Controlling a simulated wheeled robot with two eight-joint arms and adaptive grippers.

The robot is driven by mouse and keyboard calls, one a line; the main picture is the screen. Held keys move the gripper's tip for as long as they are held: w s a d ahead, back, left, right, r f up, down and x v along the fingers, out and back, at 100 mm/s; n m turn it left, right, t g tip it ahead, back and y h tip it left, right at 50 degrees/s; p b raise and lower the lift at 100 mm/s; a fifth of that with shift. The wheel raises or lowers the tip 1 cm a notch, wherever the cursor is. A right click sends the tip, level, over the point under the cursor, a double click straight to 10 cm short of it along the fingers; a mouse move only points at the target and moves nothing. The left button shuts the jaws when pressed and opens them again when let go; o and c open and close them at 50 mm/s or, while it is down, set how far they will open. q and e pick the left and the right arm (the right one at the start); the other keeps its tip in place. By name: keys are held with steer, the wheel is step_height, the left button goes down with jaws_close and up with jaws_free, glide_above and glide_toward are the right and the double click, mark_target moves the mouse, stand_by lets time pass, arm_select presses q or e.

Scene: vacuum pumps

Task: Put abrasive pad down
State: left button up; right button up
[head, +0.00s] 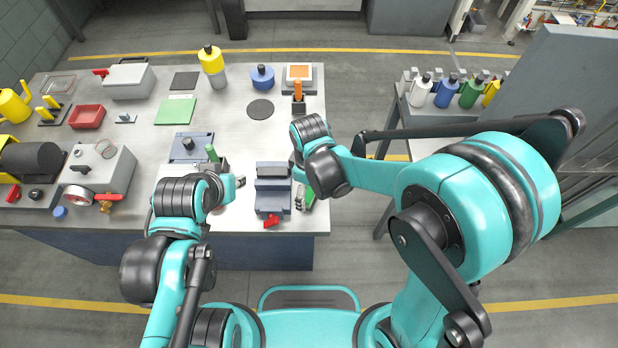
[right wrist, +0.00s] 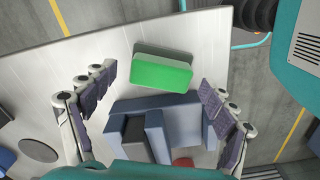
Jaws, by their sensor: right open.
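The abrasive pad (right wrist: 162,72) is a bright green block with a darker green side. In the right wrist view it lies on the bare table top close to the blue-grey vise (right wrist: 185,120). In the head view a small green part of it (head: 309,196) shows right of the vise (head: 272,190), near the table's right edge, mostly hidden by my arm. My right gripper (right wrist: 157,86) is open, its fingers spread wide to either side of the pad and vise, not touching the pad. My left gripper (head: 239,182) is left of the vise; its fingers are too small to read.
The table (head: 225,125) holds a flat green sheet (head: 175,110), a red tray (head: 87,116), a yellow-topped bottle (head: 212,64) and a dark round disc (head: 260,109). Several bottles (head: 445,90) stand on a side bench at right. Bare table lies behind the vise.

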step_height(320, 180, up, 10)
steer(key=shift+r, duration=0.15)
stand_by(0.5)
jaws_close()
stand_by(1.2)
steer(key=s+d+m+t+b, duration=0.2)
steer(key=d+m, duration=0.4)
steer(key=d, duration=0.3)
steer(key=s+d+f+m+t+b, duration=0.1)
steer(key=s+d+m+t+b, duration=0.2)
steer(key=d+m+t, duration=0.2)
steer(key=d+m, duration=0.2)
steer(key=d, duration=0.1)
steer(key=shift+s+d+f+m+b, duration=0.15)
steer(key=shift+d+f+m+b, duration=0.15)
steer(key=shift+d, duration=0.1)
